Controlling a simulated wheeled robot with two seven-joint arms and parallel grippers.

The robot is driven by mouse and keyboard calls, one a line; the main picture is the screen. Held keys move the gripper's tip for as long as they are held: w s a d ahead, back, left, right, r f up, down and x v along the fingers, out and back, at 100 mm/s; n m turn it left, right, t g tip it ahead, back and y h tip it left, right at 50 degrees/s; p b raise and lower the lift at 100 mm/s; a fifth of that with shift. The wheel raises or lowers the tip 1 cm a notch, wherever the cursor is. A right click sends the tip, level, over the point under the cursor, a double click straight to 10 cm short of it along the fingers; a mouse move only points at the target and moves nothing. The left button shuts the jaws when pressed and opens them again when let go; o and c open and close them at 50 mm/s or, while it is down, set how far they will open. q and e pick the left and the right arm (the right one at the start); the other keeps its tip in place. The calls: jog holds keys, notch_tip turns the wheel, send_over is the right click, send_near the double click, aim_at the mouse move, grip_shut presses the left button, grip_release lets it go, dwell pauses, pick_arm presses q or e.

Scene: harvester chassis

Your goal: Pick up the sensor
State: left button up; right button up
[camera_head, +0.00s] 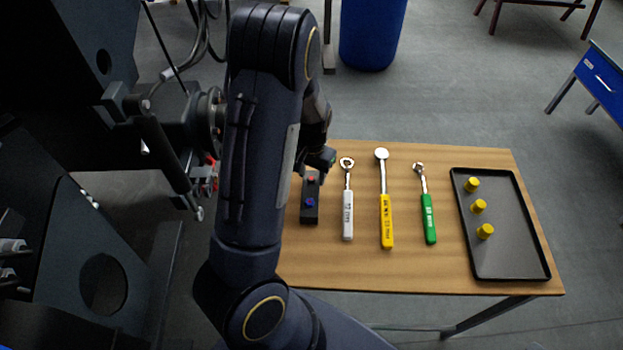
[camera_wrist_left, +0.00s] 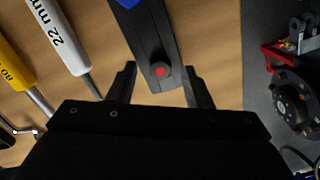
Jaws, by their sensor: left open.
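The sensor (camera_head: 310,207) is a small dark box with a red and a blue button. It lies on the wooden table, left of the white-handled wrench, in the head view. In the left wrist view the sensor (camera_wrist_left: 152,40) reaches down between the two fingers, its red button close to the fingertip line. My left gripper (camera_wrist_left: 160,85) is open around the sensor's end, one finger on each side, with small gaps. In the head view my left gripper (camera_head: 321,158) is at the sensor's far end, mostly hidden behind my arm. My right gripper is not in view.
A white wrench (camera_head: 347,205), a yellow wrench (camera_head: 386,215) and a green wrench (camera_head: 428,215) lie right of the sensor. A black tray (camera_head: 508,262) holds yellow knobs (camera_head: 479,206). Dark machinery (camera_head: 120,130) stands close on the left. A blue bin (camera_head: 370,35) is behind.

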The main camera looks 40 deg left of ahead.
pick_arm(q)
jog(key=shift+s+f, duration=0.2)
jog(key=shift+f, duration=0.1)
